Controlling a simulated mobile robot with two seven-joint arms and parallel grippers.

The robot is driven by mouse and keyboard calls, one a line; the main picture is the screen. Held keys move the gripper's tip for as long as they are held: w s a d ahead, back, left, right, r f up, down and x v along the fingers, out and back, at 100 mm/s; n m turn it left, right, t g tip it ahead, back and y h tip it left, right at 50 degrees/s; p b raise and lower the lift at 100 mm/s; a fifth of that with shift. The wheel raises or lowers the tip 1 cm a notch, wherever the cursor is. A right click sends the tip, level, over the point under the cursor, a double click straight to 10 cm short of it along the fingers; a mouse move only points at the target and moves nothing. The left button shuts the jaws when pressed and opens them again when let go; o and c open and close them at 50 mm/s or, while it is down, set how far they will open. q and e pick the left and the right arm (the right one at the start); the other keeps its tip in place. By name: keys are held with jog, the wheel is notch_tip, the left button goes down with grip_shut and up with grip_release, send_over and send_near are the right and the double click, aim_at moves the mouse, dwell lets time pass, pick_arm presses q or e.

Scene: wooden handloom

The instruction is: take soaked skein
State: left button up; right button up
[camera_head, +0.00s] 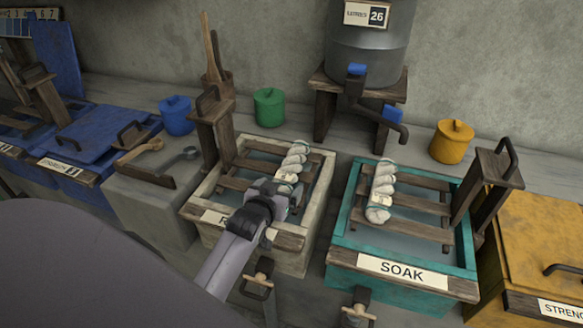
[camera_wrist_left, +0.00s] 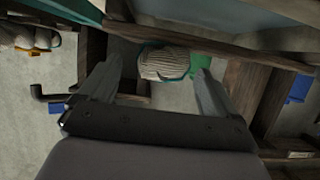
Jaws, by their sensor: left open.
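A pale twisted skein (camera_head: 290,168) lies across the wooden slats of the cream tub (camera_head: 319,190), whose label is mostly hidden by my arm. My left gripper (camera_head: 279,198) is at this skein's near end and covers part of it. In the left wrist view, the rounded skein end (camera_wrist_left: 163,62) shows between the spread fingers of my left gripper (camera_wrist_left: 158,72), with gaps at the sides. A second pale skein (camera_head: 382,190) lies on the slats of the teal tub (camera_head: 345,256) labelled SOAK; it also shows in the left wrist view (camera_wrist_left: 28,38). My right gripper is not visible.
A grey tank (camera_head: 368,55) with a tap stands on a wooden stand behind the tubs. Green (camera_head: 269,108), blue (camera_head: 176,116) and yellow (camera_head: 452,142) pots stand along the wall. A yellow lidded tub (camera_head: 545,230) is at right, blue lidded tubs (camera_head: 100,140) at left.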

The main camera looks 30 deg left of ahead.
aim_at(285, 179)
pick_arm(q)
jog(key=shift+r+x, duration=0.2)
jog(key=shift+x, duration=1.05)
jog(key=shift+r+x, duration=0.15)
jog(key=shift+x, duration=1.1)
jog(key=shift+w+a, duration=0.1)
jog(key=shift+a, duration=0.05)
jog(key=c, duration=1.2)
